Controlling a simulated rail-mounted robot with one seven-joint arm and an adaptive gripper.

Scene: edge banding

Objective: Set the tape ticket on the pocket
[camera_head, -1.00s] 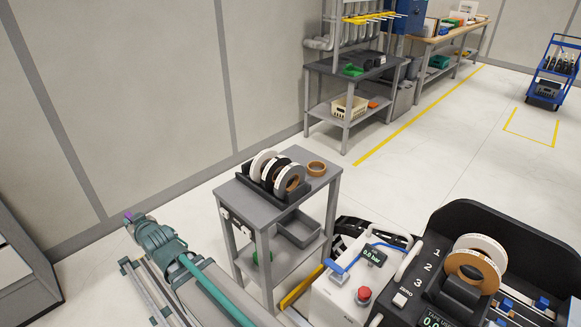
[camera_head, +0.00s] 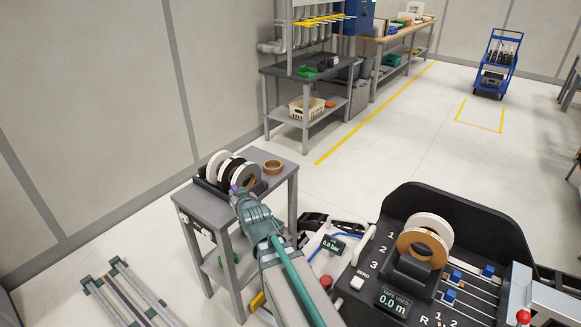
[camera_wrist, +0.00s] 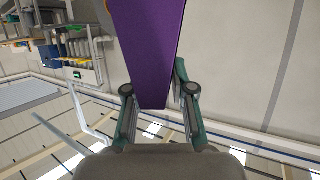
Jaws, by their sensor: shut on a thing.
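My gripper (camera_wrist: 158,92) is shut on a flat purple piece, which looks like the tape ticket (camera_wrist: 150,45); it points away from the fingers in the wrist view. In the head view my gripper (camera_head: 238,192) is in front of the tape rolls on the small grey stand, with a bit of purple at its tip. I cannot tell whether it touches anything there. Small white fittings (camera_head: 184,218) show on the stand's left side. I cannot make out which part is the pocket.
The grey stand (camera_head: 268,156) bears a black rack with white, black and brown tape rolls (camera_head: 217,165) and a loose brown roll (camera_head: 273,167). The banding machine (camera_head: 375,262), with more rolls, is at the lower right. Open floor lies beyond.

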